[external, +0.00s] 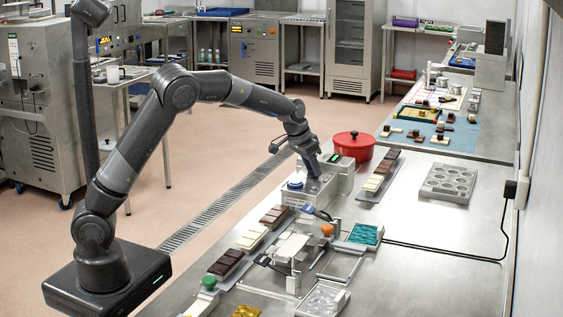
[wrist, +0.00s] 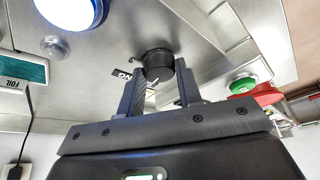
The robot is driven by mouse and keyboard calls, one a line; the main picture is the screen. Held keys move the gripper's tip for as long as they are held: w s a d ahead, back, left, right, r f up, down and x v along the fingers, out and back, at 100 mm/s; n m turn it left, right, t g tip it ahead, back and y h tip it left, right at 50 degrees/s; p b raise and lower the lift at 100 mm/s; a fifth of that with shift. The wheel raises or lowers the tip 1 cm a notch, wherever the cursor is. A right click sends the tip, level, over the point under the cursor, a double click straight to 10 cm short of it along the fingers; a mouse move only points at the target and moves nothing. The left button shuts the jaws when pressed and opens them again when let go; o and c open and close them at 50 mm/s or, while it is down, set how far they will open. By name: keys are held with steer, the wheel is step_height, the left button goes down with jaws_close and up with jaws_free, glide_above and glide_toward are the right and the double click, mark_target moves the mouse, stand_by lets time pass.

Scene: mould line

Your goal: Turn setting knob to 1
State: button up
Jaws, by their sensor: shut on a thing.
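The setting knob (wrist: 158,63) is a small black round knob on the face of a steel machine (external: 318,188). In the wrist view it sits between the two fingers of my gripper (wrist: 160,88), which is shut on it. Some dark lettering shows on the panel beside the knob, partly covered by a finger, and I cannot read the setting. In the external view my gripper (external: 315,172) reaches down to the machine's top, and the knob is hidden behind it.
A blue round button (wrist: 72,12) and a green button (wrist: 242,85) sit near the knob. A red lidded pot (external: 354,145) stands just behind the machine. Chocolate bars on trays (external: 380,178) lie close by. The bench at right is mostly clear around a grey mould (external: 449,183).

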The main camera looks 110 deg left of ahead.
steer(key=n+g, duration=0.1)
steer(key=n, duration=0.1)
steer(key=n+y, duration=0.1)
steer(key=n, duration=0.2)
steer(key=shift+w+g, duration=0.2)
steer(key=shift+g, duration=0.2)
steer(key=shift+w+n+g, duration=0.1)
steer(key=shift+n+g, duration=0.8)
steer(key=shift+n, duration=1.5)
steer(key=o, duration=1)
steer(key=shift+c, duration=0.2)
steer(key=s+v, duration=0.1)
steer(key=v, duration=0.9)
steer(key=shift+w+r, duration=0.4)
steer(key=shift+w, duration=0.15)
steer(key=shift+d, duration=0.1)
